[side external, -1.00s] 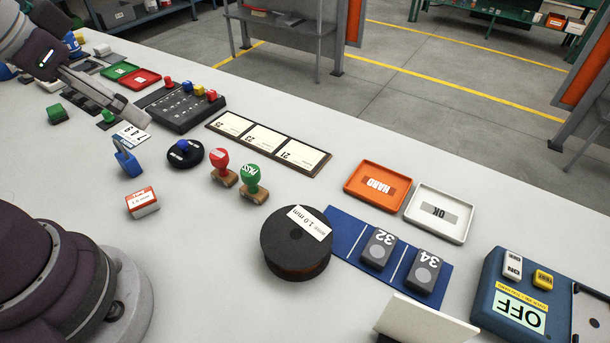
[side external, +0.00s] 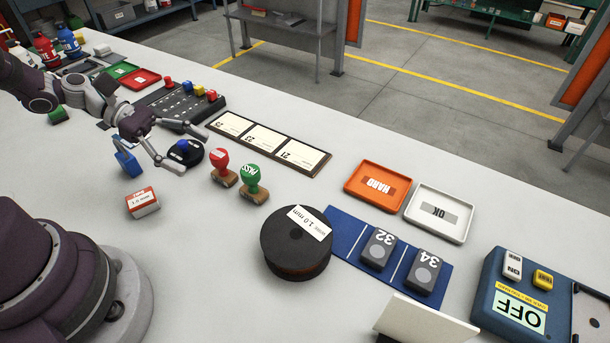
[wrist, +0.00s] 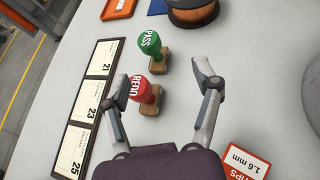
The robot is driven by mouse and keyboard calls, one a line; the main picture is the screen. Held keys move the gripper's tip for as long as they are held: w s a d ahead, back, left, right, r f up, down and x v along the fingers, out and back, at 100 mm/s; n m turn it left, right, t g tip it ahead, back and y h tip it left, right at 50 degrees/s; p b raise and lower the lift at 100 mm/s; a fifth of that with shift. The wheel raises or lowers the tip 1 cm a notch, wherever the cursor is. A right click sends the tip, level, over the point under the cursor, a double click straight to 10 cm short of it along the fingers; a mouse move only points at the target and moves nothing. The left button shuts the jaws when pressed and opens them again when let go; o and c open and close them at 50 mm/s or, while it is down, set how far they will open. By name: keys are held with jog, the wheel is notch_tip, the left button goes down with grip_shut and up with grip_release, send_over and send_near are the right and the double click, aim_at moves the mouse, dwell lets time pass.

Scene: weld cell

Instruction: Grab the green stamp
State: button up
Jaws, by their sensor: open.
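The green stamp (side external: 250,177) stands upright on the table, with a round green head marked PASS and a brown wooden base. It also shows in the wrist view (wrist: 150,44), beyond my fingertips. The red stamp (side external: 220,162) stands beside it, nearer my gripper; in the wrist view (wrist: 141,89) it appears between my two fingers. My gripper (side external: 194,152) is open and empty, to the left of both stamps in the side view, by the black round holder with a blue knob (side external: 186,153). Both spread fingers show in the wrist view (wrist: 158,87).
A dark spool (side external: 296,252) stands to the right of the green stamp. A three-card strip (side external: 289,163) lies behind the stamps. A blue padlock (side external: 127,160) and a small red-white box (side external: 142,203) are at left. The table in front of the stamps is clear.

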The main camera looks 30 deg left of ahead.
aim_at(250, 170)
jog(key=shift+a+f+n+t+h, duration=0.1)
jog(key=shift+n+t+h, duration=0.2)
jog(key=shift+n, duration=0.2)
jog(key=x, duration=0.7)
jog(key=w+x, duration=0.1)
jog(key=x, duration=0.2)
jog(key=shift+f, duration=0.2)
jog(key=shift+a, duration=0.1)
grip_shut()
jog(key=shift+r, duration=0.15)
